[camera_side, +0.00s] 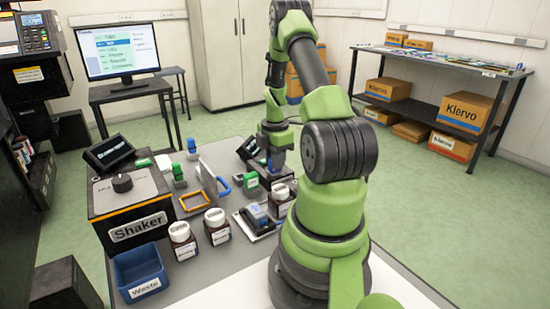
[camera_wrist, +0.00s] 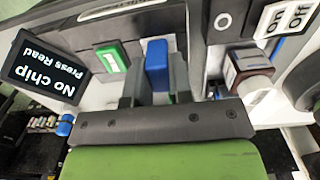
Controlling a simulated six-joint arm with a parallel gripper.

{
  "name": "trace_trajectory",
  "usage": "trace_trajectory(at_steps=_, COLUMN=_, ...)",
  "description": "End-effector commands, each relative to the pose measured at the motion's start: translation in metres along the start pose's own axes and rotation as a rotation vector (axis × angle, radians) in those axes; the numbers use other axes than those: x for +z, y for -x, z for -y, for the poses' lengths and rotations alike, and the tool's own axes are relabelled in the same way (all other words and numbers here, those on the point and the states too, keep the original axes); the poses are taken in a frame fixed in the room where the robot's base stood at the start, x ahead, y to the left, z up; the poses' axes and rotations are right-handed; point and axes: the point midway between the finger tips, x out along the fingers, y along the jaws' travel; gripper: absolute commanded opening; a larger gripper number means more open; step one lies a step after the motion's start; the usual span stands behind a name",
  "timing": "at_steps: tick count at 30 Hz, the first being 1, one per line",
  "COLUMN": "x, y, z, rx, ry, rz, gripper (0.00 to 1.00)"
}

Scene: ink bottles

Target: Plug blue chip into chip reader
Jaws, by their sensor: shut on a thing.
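The blue chip (camera_wrist: 157,58) is upright between the fingers of my gripper (camera_wrist: 156,88) in the wrist view; my gripper is shut on it. The chip is at the dark body of the chip reader (camera_wrist: 185,22); I cannot tell if it is seated in a slot. The reader's tilted screen (camera_wrist: 45,74) reads "No chip Press Read". A green block with a white mark (camera_wrist: 112,57) is beside the chip.
Bottles with white caps (camera_side: 182,241) stand on the grey table, one (camera_side: 280,201) close to the reader. An on/off switch (camera_wrist: 283,24) shows in the wrist view.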

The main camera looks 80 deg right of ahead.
Motion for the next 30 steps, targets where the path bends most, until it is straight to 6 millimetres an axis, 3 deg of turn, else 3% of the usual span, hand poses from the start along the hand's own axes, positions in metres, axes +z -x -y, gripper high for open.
trace_trajectory(at_steps=6, x=0.0000, y=0.0000, z=0.0000, rx=0.000, ry=0.000, rz=0.000, gripper=0.00)
trace_trajectory(at_steps=7, x=0.0000, y=0.0001, z=0.0000, rx=0.000, ry=0.000, rz=0.000, gripper=0.23)
trace_trajectory(at_steps=11, x=0.0000, y=0.0001, z=0.0000, rx=0.000, ry=0.000, rz=0.000, gripper=0.50)
trace_trajectory(at_steps=17, x=0.0000, y=0.0000, z=0.0001, rx=0.000, ry=0.000, rz=0.000, gripper=0.52)
trace_trajectory(at_steps=19, x=0.0000, y=0.0000, z=0.0001, rx=0.000, ry=0.000, rz=0.000, gripper=0.69)
trace_trajectory(at_steps=20, x=0.0000, y=0.0000, z=0.0001, rx=0.000, ry=0.000, rz=0.000, gripper=0.71)
trace_trajectory(at_steps=30, x=0.0000, y=0.0001, z=0.0001, rx=0.000, ry=0.000, rz=0.000, gripper=0.71)
